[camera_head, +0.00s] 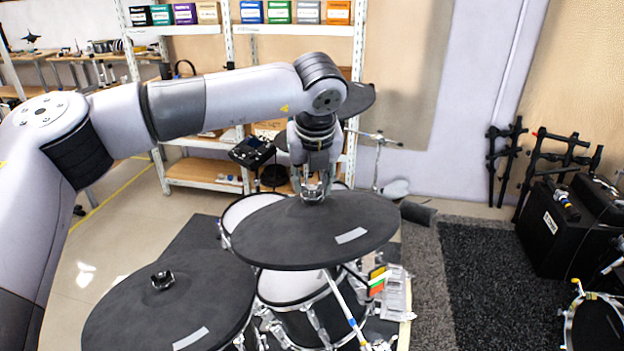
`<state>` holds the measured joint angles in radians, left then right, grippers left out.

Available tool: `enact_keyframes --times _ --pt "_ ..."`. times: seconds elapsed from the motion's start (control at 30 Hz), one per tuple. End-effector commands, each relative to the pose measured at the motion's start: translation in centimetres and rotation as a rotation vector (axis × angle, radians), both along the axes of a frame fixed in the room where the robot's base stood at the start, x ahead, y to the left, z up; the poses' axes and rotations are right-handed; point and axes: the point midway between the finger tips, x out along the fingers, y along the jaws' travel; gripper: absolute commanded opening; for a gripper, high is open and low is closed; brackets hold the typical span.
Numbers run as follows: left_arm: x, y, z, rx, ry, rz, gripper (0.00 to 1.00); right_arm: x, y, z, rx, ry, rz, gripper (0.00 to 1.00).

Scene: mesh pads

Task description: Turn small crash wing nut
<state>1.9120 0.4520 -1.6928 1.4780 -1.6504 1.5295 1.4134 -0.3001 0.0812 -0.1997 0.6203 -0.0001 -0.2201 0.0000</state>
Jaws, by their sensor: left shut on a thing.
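A dark grey crash cymbal pad (290,235) with a light tape strip sits tilted on its stand in the middle of the head view. My left gripper (314,196) points down at the centre of this pad, shut on the wing nut there. The fingers hide most of the nut, so its angle cannot be told. A second dark pad (140,315) at the lower left has a black wing nut (162,280) standing at its centre. My right gripper is not in view.
Drums with white heads (290,286) stand below the middle pad. A white shelf (235,30) with coloured boxes is behind. Black stands and a black case (556,235) are at the right. A dark rug (490,285) lies clear between.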

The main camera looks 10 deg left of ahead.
Motion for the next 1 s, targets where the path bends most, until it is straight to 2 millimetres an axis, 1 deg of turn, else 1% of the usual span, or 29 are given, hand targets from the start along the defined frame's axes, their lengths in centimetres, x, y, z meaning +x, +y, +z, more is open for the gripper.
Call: enact_keyframes --times 0.03,0.2,0.47,0.67,0.9,1.0 --pt "0.0 0.0 0.0 0.000 0.000 0.000 0.19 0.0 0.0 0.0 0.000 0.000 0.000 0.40" --pt "0.0 0.0 0.0 0.000 -0.001 0.000 0.08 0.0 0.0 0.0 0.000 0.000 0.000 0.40" --pt "0.0 0.0 -0.1 -0.002 -0.002 -0.020 0.07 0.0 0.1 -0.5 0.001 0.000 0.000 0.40" --pt "0.0 0.1 -0.4 -0.011 -0.009 -0.105 0.07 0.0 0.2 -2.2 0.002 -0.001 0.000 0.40" --pt "0.0 0.2 -0.5 -0.027 -0.024 -0.296 0.07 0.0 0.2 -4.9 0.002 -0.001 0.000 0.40" --pt "0.0 0.3 -0.5 -0.034 -0.031 -0.389 0.07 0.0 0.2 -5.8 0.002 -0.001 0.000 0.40"
